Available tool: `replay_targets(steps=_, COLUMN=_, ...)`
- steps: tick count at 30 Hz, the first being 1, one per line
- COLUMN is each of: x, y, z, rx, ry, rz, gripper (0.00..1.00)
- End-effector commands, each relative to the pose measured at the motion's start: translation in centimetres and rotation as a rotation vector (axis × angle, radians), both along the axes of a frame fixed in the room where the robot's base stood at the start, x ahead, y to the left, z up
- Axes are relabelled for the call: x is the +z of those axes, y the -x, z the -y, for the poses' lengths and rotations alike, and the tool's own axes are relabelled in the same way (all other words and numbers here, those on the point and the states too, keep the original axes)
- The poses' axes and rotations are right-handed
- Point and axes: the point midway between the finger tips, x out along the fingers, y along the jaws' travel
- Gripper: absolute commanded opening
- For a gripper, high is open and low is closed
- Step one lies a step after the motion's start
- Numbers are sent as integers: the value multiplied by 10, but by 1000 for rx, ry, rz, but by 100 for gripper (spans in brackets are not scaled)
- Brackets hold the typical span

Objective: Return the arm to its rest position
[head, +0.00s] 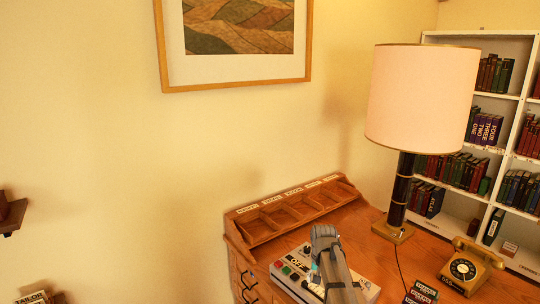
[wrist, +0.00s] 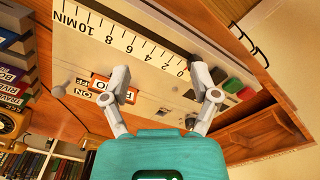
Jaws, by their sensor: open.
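My gripper (wrist: 162,90) is open, its two grey fingers spread apart with nothing between them in the wrist view. It faces a pale control box (wrist: 165,55) with a scale from 0 to 10 MIN, an ON/OFF label (wrist: 100,90) and red and green buttons (wrist: 233,84). The left fingertip overlaps the label in view; I cannot tell whether it touches. In the head view, my grey gripper (head: 326,246) is over the same box (head: 367,286) on the wooden desk and hides its middle.
A desk lamp (head: 422,98) and a gold rotary telephone (head: 468,268) stand to the right. A wooden compartment rack (head: 263,230) runs along the wall behind the box. Small labelled items (head: 422,292) lie near the phone. White bookshelves (head: 478,46) stand at the far right.

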Motion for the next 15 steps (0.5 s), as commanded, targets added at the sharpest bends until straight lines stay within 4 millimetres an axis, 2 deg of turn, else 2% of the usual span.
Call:
replay_targets(steps=1, x=-8, y=26, z=1, rx=20, ry=0, rz=0, gripper=78)
replay_targets(steps=6, x=-25, y=96, z=3, rx=113, ry=0, rz=0, gripper=78)
replay_targets(steps=9, x=-33, y=131, z=3, rx=166, ry=0, rz=0, gripper=78)
replay_targets(steps=12, x=-38, y=158, z=4, rx=209, ry=0, rz=0, gripper=78)
replay_targets(steps=15, x=-42, y=175, z=4, rx=238, ry=0, rz=0, gripper=78)
